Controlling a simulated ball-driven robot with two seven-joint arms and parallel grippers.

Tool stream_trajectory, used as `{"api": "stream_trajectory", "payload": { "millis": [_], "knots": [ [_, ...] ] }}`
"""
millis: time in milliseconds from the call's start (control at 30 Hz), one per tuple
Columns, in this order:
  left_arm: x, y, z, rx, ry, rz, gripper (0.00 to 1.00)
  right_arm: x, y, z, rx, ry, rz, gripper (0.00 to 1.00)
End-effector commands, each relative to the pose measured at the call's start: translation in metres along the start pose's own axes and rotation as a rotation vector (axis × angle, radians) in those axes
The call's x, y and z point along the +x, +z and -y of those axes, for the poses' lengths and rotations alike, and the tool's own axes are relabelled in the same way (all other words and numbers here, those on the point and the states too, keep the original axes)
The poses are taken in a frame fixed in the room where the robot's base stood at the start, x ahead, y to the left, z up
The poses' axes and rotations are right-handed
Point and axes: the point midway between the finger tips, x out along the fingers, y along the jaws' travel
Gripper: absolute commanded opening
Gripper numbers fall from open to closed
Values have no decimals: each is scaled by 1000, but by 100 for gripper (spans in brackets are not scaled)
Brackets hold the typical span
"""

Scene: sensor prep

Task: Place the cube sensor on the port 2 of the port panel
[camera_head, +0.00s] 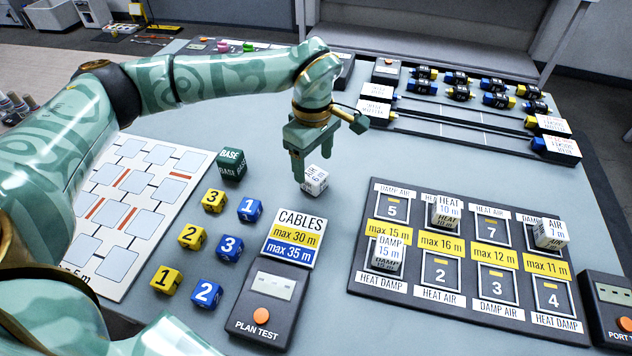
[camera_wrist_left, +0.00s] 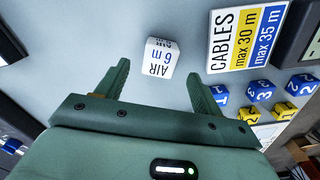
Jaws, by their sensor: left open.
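The white cube sensor marked AIR 6 m (camera_head: 316,181) stands on the table left of the port panel (camera_head: 440,307). It also shows in the left wrist view (camera_wrist_left: 160,57), a little beyond the fingertips and between their lines. My left gripper (camera_head: 311,168) is open and empty, just above and beside this cube; it also shows in the left wrist view (camera_wrist_left: 158,78). Port 2 (camera_head: 440,274), in the panel's front row, is bare, with a yellow max 16 m label above it and HEAT AIR below. My right gripper is not in view.
White cubes sit on the panel: DAMP 15 m (camera_head: 388,254), HEAT 10 m (camera_head: 447,211) and AIR 7 m (camera_head: 551,234). A CABLES sign (camera_head: 293,238), a PLAN TEST box (camera_head: 268,300) and several numbered cubes lie left. Table between sign and panel is clear.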

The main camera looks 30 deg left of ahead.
Motion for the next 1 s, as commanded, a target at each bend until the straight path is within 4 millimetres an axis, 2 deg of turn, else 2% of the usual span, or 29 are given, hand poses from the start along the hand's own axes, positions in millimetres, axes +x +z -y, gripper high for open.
{"api": "stream_trajectory", "payload": {
  "millis": [333, 567, 600, 767, 867, 1000],
  "knots": [
    [50, 5, -1, -1, -5, 1, 67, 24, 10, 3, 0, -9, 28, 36],
    [51, 5, -1, 0, 2, -1, 67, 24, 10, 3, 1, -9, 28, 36],
    [51, 5, -1, 0, 2, -1, 64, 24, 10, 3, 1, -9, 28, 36],
    [51, 5, -1, 0, 1, 0, 20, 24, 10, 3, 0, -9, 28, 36],
    [51, 5, -1, 0, 1, 0, 15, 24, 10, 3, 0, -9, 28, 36],
    [51, 5, -1, 0, 1, 0, 15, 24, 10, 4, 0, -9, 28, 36]
  ]
}}
